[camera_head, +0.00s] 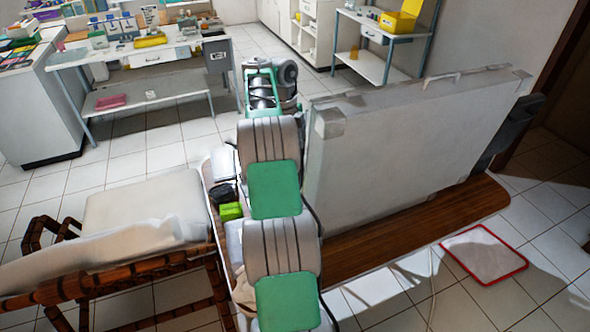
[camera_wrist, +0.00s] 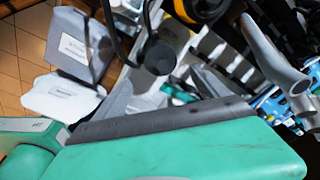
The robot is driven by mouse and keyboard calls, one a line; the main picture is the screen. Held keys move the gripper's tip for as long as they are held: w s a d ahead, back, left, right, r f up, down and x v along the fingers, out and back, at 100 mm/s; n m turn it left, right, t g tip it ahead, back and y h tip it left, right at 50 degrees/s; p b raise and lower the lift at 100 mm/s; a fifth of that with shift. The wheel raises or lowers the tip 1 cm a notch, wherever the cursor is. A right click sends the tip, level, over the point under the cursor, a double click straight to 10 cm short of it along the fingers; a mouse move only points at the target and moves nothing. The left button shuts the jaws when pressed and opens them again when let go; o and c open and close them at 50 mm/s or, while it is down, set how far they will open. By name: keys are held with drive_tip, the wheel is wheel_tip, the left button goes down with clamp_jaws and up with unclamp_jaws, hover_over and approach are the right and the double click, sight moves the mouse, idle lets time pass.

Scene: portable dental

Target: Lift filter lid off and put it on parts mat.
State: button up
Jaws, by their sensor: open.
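In the wrist view, green and dark grey parts of my arm's end (camera_wrist: 170,140) fill the bottom; my fingertips cannot be made out, and nothing is seen held. I cannot pick out the filter lid for sure. A grey labelled box (camera_wrist: 72,50) and a white labelled piece (camera_wrist: 60,97) lie at the left of the wrist view, and a dark round knob (camera_wrist: 160,57) is near the top centre. In the head view my arm hides what is behind it. A white mat with a red rim (camera_head: 484,254) lies on the floor at the right; I cannot tell whether it is the parts mat.
A big grey case panel (camera_head: 400,150) stands upright on a wooden bench (camera_head: 430,220), right of my arm. A padded wooden-framed couch (camera_head: 140,205) is at the left. A bench with bottles (camera_head: 140,55) stands behind. The tiled floor between is clear. Hoses and handles crowd the wrist view's right.

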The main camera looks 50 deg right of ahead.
drive_tip(key=f+b, duration=0.4)
drive_tip(key=f, duration=0.1)
drive_tip(key=f+b, duration=0.2)
drive_tip(key=shift+s+d+f, duration=0.15)
drive_tip(key=shift+d, duration=0.1)
drive_tip(key=shift+r, duration=0.2)
drive_tip(key=c, duration=1.4)
